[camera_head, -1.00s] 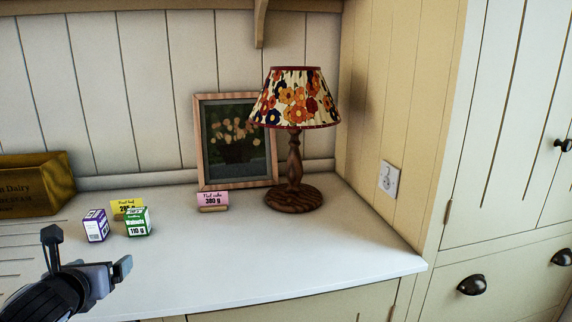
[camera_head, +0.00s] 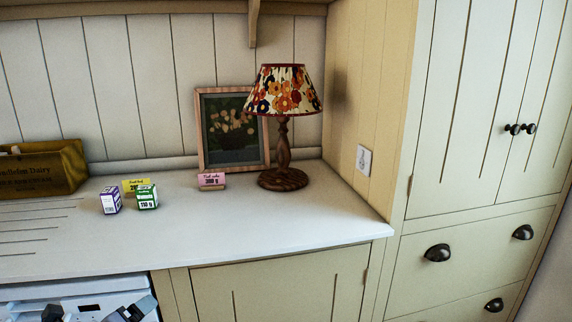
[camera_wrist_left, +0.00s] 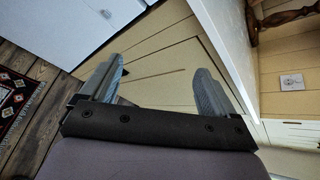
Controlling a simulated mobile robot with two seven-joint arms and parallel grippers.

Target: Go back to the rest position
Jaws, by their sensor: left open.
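My left gripper (camera_head: 98,312) is at the bottom left of the head view, low in front of the counter and partly cut off by the picture's edge. In the left wrist view its two fingers (camera_wrist_left: 155,85) are spread wide with nothing between them, facing a cream cupboard front. My right gripper is in neither view. On the counter (camera_head: 290,232) stand a purple and white box (camera_head: 110,201) and a green and white box (camera_head: 147,197), side by side and apart from the gripper.
A yellow card (camera_head: 130,185) and a pink card (camera_head: 211,180) stand on the counter. A lamp (camera_head: 283,150), a framed picture (camera_head: 212,150) and a wooden crate (camera_head: 45,172) are behind. A white appliance (camera_head: 40,295) is below the counter. A patterned rug (camera_wrist_left: 15,95) lies on the floor.

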